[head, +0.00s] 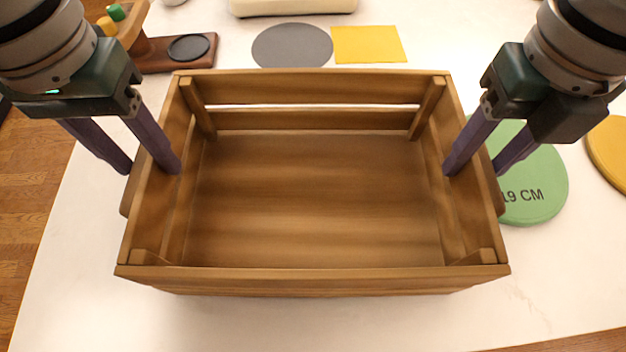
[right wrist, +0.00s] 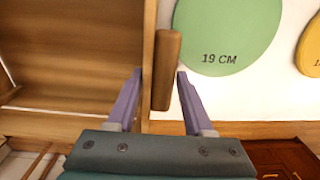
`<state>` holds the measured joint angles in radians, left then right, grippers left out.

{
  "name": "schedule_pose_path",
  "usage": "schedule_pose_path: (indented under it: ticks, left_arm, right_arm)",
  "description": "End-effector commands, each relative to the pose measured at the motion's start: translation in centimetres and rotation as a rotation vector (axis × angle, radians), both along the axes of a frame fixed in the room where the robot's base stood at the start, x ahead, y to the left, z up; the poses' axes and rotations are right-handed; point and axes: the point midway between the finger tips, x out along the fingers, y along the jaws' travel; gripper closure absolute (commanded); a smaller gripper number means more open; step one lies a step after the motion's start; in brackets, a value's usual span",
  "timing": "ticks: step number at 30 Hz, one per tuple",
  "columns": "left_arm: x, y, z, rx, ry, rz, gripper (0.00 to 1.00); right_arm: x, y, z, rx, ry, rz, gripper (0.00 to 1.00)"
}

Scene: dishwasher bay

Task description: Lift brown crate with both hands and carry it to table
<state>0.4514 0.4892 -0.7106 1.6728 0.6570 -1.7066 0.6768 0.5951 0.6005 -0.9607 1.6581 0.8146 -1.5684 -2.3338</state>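The empty brown crate (head: 315,273), made of wooden slats, is level in the middle of the head view over a white table (head: 310,325). I cannot tell whether its base touches the table. My left gripper (head: 149,170) straddles the crate's left side wall, one finger inside and one outside. My right gripper (head: 474,168) straddles the right side wall the same way. In the right wrist view its fingertips (right wrist: 160,72) lie close against the wall and the outer wooden handle (right wrist: 166,65). The handles are partly hidden in the head view.
A green disc (head: 540,175) marked 19 CM lies right of the crate, with a yellow disc (head: 612,150) beyond. A grey circle (head: 291,46) and yellow square (head: 368,44) lie behind. A wooden stand (head: 175,52) is at back left. The table front is clear.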

Motion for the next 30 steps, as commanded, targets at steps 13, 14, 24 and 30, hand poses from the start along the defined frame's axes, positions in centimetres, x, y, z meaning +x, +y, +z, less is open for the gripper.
schedule_pose_path:
  ticks: [13, 14, 24, 30]
  left_arm:
    - [0.01, 0.01, 0.02, 0.000, 0.000, 0.000, 1.00]
    - [0.01, 0.01, 0.02, 0.000, 0.000, 0.000, 1.00]
    - [0.01, 0.01, 0.04, 0.000, 0.000, 0.000, 1.00]
    - [0.06, 0.00, 0.61, -0.001, -0.002, 0.000, 1.00]
  right_arm:
    - [0.02, -0.01, 0.03, 0.000, 0.000, 0.000, 1.00]
    - [0.02, -0.01, 0.03, 0.000, 0.000, 0.000, 1.00]
    - [0.02, -0.01, 0.04, 0.000, 0.000, -0.001, 1.00]
    - [0.07, 0.00, 0.61, 0.001, -0.002, -0.001, 1.00]
